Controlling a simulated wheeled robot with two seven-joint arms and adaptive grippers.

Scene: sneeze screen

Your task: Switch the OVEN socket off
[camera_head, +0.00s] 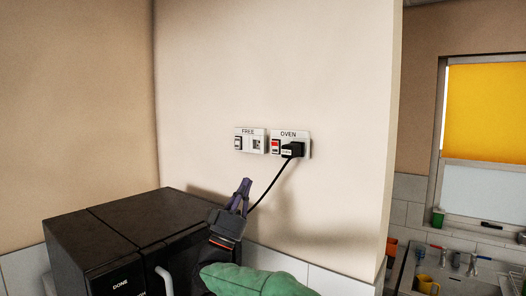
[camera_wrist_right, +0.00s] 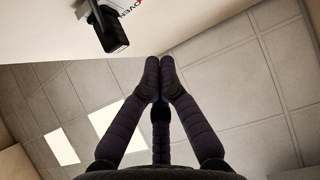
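The OVEN socket (camera_head: 304,138) is a white plate on the pale wall, with a rocker switch (camera_head: 275,146) on its left that shows red. A black plug (camera_head: 293,150) sits in it and its cable hangs down to the left. In the right wrist view the plug (camera_wrist_right: 113,32) and part of the OVEN lettering show at the top left; the switch is not seen there. My right gripper (camera_head: 244,183) is below and left of the socket, apart from it. Its purple fingers (camera_wrist_right: 160,68) meet at the tips, with nothing between them. My left gripper is not in view.
A FREE socket (camera_head: 260,134) with a white switch is just left of the OVEN one. A black appliance (camera_head: 140,215) marked DONE stands below left. At the right, past the wall's edge, are a sink area with a yellow mug (camera_head: 425,283) and a window with a yellow blind (camera_head: 485,110).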

